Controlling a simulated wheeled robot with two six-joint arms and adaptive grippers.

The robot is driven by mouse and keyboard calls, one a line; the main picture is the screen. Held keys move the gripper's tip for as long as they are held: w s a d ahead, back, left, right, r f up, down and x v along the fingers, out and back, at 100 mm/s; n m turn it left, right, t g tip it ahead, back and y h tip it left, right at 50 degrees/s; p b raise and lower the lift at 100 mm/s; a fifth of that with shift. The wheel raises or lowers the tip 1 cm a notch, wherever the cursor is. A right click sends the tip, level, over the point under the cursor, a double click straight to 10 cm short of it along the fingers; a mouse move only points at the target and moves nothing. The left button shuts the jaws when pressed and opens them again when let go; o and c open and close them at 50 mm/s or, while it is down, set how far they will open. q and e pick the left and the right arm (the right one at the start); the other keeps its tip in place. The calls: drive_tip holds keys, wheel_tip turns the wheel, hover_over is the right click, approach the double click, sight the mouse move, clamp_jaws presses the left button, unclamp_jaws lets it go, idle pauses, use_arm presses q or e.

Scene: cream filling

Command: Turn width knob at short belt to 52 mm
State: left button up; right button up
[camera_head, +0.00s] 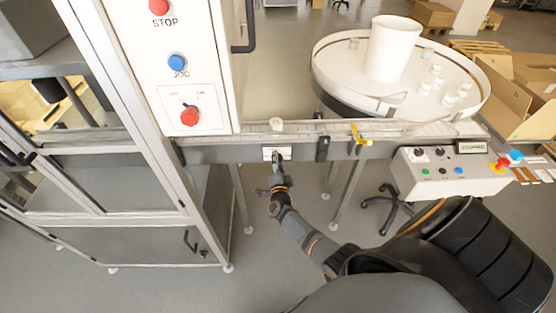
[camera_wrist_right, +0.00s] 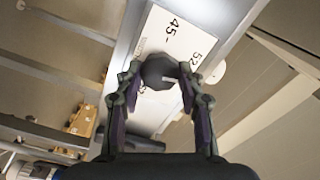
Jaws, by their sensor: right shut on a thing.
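The width knob (camera_wrist_right: 159,72) is dark and faceted, with a pale pointer mark on its right side in the right wrist view. It sits on a white scale plate (camera_wrist_right: 158,36) printed with 45 and 52; another number is partly hidden. My right gripper (camera_wrist_right: 160,82) is shut on the knob, one finger on each side. In the head view this gripper (camera_head: 277,158) reaches the small white plate (camera_head: 268,153) on the front of the short belt's rail (camera_head: 225,153), and the knob is hidden behind it. My left gripper is not in view.
A white cabinet with a red STOP button (camera_head: 159,6), a blue JOG button (camera_head: 177,62) and a red rotary switch (camera_head: 190,116) stands left. A round turntable (camera_head: 330,75) with small jars is behind the belt. A control box (camera_head: 450,175) is at right.

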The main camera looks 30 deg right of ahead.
drive_tip(key=shift+f+n, duration=0.1)
drive_tip(key=shift+n, duration=0.5)
drive_tip(key=o, duration=1.2)
drive_tip(key=shift+c, duration=0.2)
drive_tip(key=v, duration=1.2)
